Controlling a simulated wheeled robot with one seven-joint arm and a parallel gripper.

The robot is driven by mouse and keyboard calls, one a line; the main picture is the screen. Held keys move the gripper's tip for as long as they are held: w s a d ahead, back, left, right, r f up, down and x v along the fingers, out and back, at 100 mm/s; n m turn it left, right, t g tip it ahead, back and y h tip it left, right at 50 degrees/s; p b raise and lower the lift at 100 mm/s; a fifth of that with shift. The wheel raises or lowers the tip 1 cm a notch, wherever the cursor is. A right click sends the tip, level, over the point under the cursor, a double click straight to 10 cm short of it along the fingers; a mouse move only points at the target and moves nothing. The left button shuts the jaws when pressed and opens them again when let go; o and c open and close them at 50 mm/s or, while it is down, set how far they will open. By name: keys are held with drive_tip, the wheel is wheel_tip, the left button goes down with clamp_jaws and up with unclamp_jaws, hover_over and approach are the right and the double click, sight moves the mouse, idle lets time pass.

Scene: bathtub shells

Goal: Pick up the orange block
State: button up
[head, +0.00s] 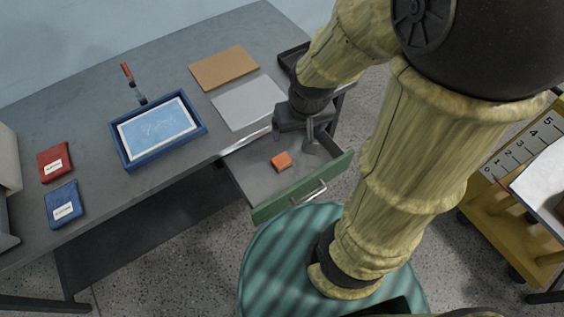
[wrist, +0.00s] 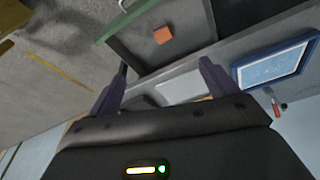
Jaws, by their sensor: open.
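The orange block (head: 281,160) lies on the floor of an open drawer (head: 250,181) under the desk. My gripper (head: 293,143) is above the drawer's back right part, near the desk's front edge, and to the right of the block. It is open and empty. In the wrist view the block (wrist: 163,35) shows beyond the spread fingers of my gripper (wrist: 160,85), near the top, apart from both fingers. No part of the block looks hidden in either view.
The drawer's green front (head: 300,187) has a metal handle (head: 308,194). On the desk (head: 90,125) are a blue-framed tray (head: 204,128), a red pouch (head: 54,160), a blue pouch (head: 64,204), a brown sheet (head: 223,68) and a grey sheet (head: 248,102). A yellow cart (head: 515,232) stands at right.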

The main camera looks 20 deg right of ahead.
drive_tip(key=w+f+n+g+b, duration=0.1)
drive_tip(key=w+f+b, duration=0.5)
drive_tip(key=f, duration=0.4)
drive_tip(key=w+f+n+g+b, duration=0.1)
drive_tip(key=w+f+n+b, duration=0.1)
drive_tip(key=w+f+b, duration=0.4)
wheel_tip(320, 180, down, 5)
drive_tip(key=shift+w+f+n+g, duration=0.1)
drive_tip(key=shift+w+n+g, duration=0.2)
drive_tip(key=shift+w, duration=0.75)
drive_tip(key=b, duration=0.1)
hover_over(282, 159)
drive_tip(key=f, duration=1.1)
drive_tip(key=shift+s+f, duration=0.25)
drive_tip(key=shift+s, duration=0.05)
drive_tip(key=shift+f, duration=0.35)
drive_tip(key=shift+w+a+f, duration=0.1)
drive_tip(key=shift+f, duration=1.2)
drive_tip(key=shift+w+f, duration=0.1)
drive_tip(key=shift+f, duration=1.2)
